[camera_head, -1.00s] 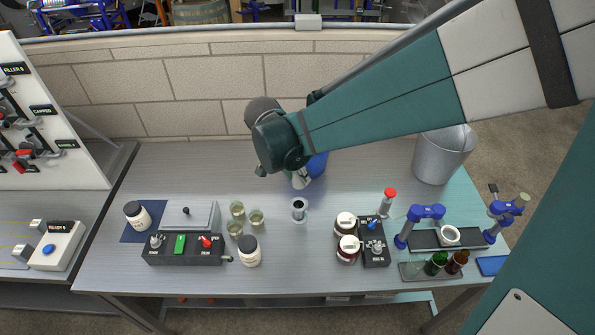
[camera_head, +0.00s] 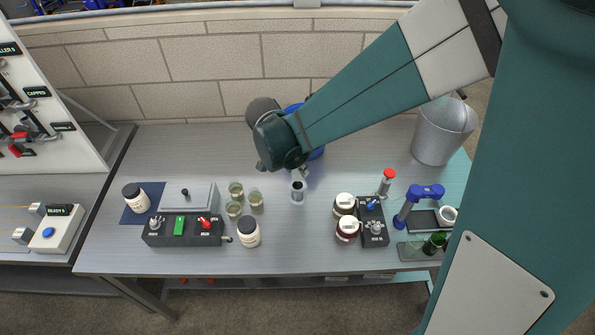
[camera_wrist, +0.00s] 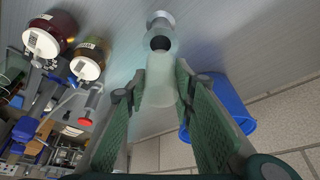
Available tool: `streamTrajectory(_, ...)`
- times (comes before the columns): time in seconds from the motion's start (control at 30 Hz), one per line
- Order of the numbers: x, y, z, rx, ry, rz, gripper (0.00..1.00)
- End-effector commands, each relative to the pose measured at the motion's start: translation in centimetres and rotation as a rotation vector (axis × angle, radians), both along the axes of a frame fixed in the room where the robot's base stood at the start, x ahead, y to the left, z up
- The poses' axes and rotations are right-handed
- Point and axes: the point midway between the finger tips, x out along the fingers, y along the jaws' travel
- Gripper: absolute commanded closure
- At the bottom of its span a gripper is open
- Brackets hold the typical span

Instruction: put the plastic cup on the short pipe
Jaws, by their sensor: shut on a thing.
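The translucent plastic cup (camera_wrist: 160,82) is between the jaws of my gripper (camera_wrist: 158,76) in the wrist view, and the jaws are shut on it. The short pipe (camera_head: 298,192) is a small grey upright tube on a flange, near the middle of the bench. In the wrist view the short pipe (camera_wrist: 161,30) lies just beyond the cup, its dark open mouth showing. In the head view my gripper (camera_head: 298,172) is just behind and above the pipe, partly hidden by my wrist. I cannot tell whether cup and pipe touch.
A blue container (camera_wrist: 222,102) stands behind, near the wall. Several small glasses (camera_head: 255,199) and a white jar (camera_head: 249,233) are left of the pipe. A metal bucket (camera_head: 442,132) stands back right.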

Motion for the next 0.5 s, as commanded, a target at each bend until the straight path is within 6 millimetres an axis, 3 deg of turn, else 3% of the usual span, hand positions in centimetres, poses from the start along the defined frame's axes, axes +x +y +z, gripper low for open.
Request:
streamTrajectory(0.27, 0.0, 0.0, -0.5, 0.0, 0.0, 0.0, 0.86)
streamTrajectory(0.5, 0.0, 0.0, -2.8, 0.0, 0.0, 0.0, 0.86)
